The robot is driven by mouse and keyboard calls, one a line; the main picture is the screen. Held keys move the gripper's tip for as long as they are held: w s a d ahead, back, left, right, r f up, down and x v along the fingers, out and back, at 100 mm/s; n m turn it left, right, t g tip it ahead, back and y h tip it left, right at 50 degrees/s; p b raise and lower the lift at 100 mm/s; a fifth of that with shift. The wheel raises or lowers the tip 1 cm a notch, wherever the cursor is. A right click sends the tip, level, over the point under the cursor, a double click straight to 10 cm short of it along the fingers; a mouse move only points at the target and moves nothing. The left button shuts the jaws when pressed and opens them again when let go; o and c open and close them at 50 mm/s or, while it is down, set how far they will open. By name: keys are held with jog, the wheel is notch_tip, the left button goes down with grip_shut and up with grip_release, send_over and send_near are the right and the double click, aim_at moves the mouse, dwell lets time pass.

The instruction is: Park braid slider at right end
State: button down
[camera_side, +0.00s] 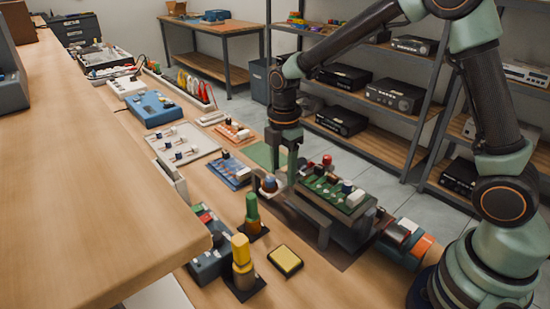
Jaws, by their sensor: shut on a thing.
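My gripper (282,166) points down at the left end of a raised fixture with a green board (335,190). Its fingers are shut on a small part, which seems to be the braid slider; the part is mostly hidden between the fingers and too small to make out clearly. The fixture's dark front rail (306,210) runs from beside the gripper toward the lower right. The board carries a blue knob, a white block and other small parts. A red knob (327,160) stands at its back edge.
Green (252,206) and yellow (242,250) upright pieces and a yellow pad (285,261) are in front. A blue module (230,171) lies left. An orange-banded cylinder (418,246) lies right of the fixture.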

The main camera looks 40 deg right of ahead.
jog(key=w, duration=0.8)
jog(key=shift+w, duration=0.2)
jog(key=shift+r, duration=0.1)
jog(key=shift+c, duration=1.2)
grip_release()
notch_tip(320, 180, up, 12)
jog(key=shift+s, duration=0.1)
